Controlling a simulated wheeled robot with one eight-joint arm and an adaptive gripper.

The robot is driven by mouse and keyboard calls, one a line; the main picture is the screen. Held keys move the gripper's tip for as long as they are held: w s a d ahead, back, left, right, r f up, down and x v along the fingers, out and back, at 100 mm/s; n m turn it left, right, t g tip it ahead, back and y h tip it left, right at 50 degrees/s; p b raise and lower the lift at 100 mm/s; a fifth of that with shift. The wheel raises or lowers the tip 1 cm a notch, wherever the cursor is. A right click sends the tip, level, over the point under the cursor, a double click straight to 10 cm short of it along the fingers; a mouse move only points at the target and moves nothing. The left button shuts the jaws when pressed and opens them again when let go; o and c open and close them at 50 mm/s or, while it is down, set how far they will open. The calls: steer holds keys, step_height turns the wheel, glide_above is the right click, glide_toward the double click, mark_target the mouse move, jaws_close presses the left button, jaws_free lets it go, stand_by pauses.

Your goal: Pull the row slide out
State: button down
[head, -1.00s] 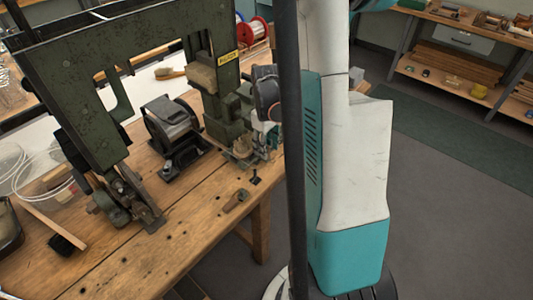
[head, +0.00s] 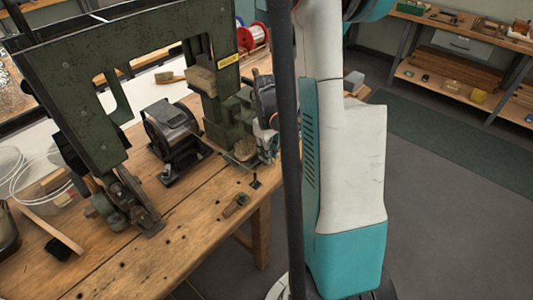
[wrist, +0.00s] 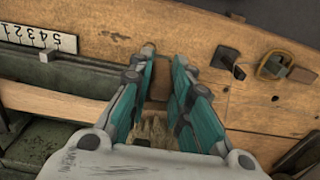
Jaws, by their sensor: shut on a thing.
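The green tufting machine (head: 70,82) stands on the workbench. In the wrist view, its dark green slide rail (wrist: 90,80) runs toward my gripper (wrist: 164,62) from the left. My two teal fingers are closed on a small brown piece (wrist: 160,84) between them, which looks like the grip of the row slide. The fingers hide its sides. A pale bristle tuft block (wrist: 152,126) shows below it, between the fingers. In the head view, my gripper is partly visible at the machine's right end, mostly hidden by my arm and column.
A numbered scale (wrist: 40,38) lies along the rail, with a small metal block (wrist: 50,58) beside it. A dark clip (wrist: 226,58) and a brass buckle-like part (wrist: 274,66) lie on the bench to the right. The floor right of the bench (head: 430,190) is clear.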

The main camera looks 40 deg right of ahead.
steer(key=d, duration=0.7)
steer(key=w+d, duration=0.1)
steer(key=d, duration=0.3)
steer(key=shift+d, duration=0.25)
steer(key=c, duration=1.5)
jaws_free()
steer(key=shift+d, duration=0.2)
steer(key=shift+a, duration=0.1)
step_height(320, 180, up, 12)
steer(key=shift+r, duration=0.1)
